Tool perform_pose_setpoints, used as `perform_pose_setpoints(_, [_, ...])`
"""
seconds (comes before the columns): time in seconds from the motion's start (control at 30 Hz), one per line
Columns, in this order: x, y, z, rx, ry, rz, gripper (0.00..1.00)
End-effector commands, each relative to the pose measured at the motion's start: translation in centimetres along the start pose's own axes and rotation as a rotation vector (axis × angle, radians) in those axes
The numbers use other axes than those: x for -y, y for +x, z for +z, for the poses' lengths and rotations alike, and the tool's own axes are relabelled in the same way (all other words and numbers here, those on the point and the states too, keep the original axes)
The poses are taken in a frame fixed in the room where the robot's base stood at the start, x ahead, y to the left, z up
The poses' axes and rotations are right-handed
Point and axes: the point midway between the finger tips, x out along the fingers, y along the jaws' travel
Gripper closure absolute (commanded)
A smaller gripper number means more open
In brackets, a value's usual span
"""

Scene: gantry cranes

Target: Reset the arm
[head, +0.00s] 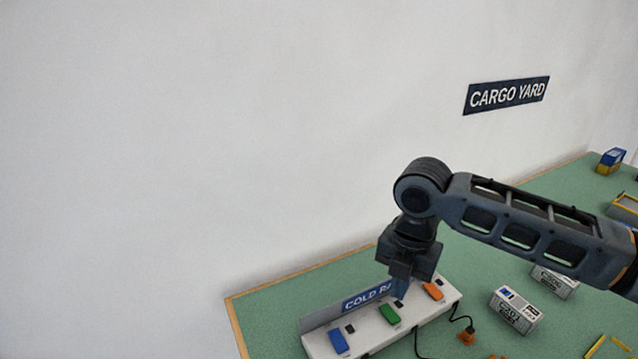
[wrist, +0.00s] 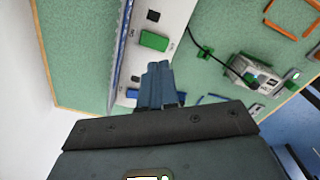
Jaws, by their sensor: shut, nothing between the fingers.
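My arm reaches in from the right in the head view, bent down over a white panel (head: 370,335) whose sign reads "COLD RA", the rest hidden. My gripper (head: 399,296) points down at the panel, close to the green switch (head: 389,314) and the orange switch (head: 433,291). A blue switch (head: 338,341) is at the panel's left end. In the wrist view my gripper (wrist: 158,68) has its fingers together with nothing between them, just beside the green switch (wrist: 154,40). I cannot tell whether the fingertips touch the panel.
A green table (head: 275,312) with a wooden edge stands against a white wall with a "CARGO YARD" sign (head: 506,95). Grey containers (head: 515,310) stand right of the panel. Black cables and orange plugs (head: 466,338) lie beside it. A blue and yellow block (head: 611,160) is far right.

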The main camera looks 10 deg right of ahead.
Motion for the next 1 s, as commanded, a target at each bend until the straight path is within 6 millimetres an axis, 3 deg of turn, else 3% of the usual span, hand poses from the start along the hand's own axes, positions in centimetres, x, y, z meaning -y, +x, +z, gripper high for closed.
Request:
perform_pose_setpoints(0.13, [-3.1,0.4,-3.0,-0.041,0.02,0.102,1.0])
perform_pose_setpoints(0.27, [-8.2,0.2,-8.0,-0.124,0.082,0.288,1.0])
perform_pose_setpoints(0.4, [-13.3,-1.2,-13.3,-0.242,0.194,0.501,1.0])
perform_pose_setpoints(0.6, [-17.9,-4.2,-19.0,-0.432,0.4,0.757,1.0])
perform_pose_setpoints(0.8, [-19.6,-6.8,-22.4,-0.623,0.652,0.957,1.0])
perform_pose_setpoints(1.0, [-18.7,-7.9,-23.9,-0.79,0.936,1.103,1.0])
